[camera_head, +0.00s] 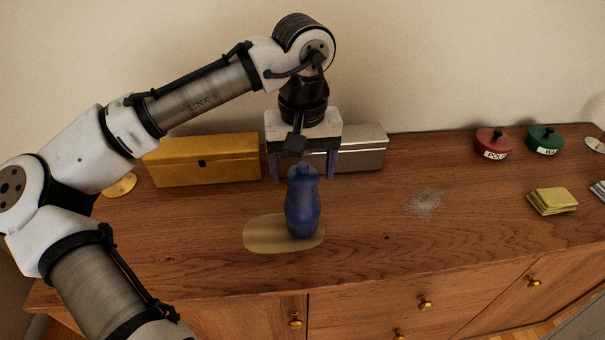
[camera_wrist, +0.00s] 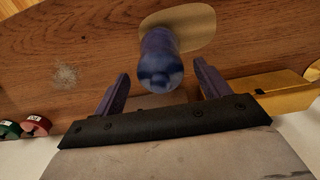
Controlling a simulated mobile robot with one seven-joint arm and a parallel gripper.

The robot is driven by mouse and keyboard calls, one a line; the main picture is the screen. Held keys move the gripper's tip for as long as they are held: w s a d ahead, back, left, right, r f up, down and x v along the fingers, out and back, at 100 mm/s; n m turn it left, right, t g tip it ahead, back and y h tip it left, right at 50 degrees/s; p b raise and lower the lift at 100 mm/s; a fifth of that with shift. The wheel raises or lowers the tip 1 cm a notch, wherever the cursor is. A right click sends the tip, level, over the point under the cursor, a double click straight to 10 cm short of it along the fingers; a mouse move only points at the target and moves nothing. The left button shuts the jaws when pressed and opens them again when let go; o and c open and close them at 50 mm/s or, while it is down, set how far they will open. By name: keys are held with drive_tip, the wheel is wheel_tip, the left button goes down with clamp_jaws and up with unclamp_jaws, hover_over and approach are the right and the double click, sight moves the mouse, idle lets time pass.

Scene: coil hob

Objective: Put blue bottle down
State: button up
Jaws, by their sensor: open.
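The blue bottle (camera_head: 303,205) stands upright on the right part of a tan oval mat (camera_head: 262,236) on the wooden cabinet top. In the wrist view the bottle (camera_wrist: 160,62) shows from above, with the mat (camera_wrist: 200,22) beneath and beside it. My gripper (camera_head: 303,178) is open, with its two purple fingers above the bottle and spread wide. In the wrist view my gripper (camera_wrist: 160,85) has clear space between each finger and the bottle, and it holds nothing.
A yellow box (camera_head: 205,160) and a silver box (camera_head: 362,148) stand behind. A red pot (camera_head: 494,143), a green pot (camera_head: 545,140) and yellow sponges (camera_head: 552,201) are at the right. A patch of pale grains (camera_head: 425,203) lies right of the bottle. The front middle is clear.

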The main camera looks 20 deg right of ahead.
wheel_tip(320, 180, up, 10)
idle(0.3)
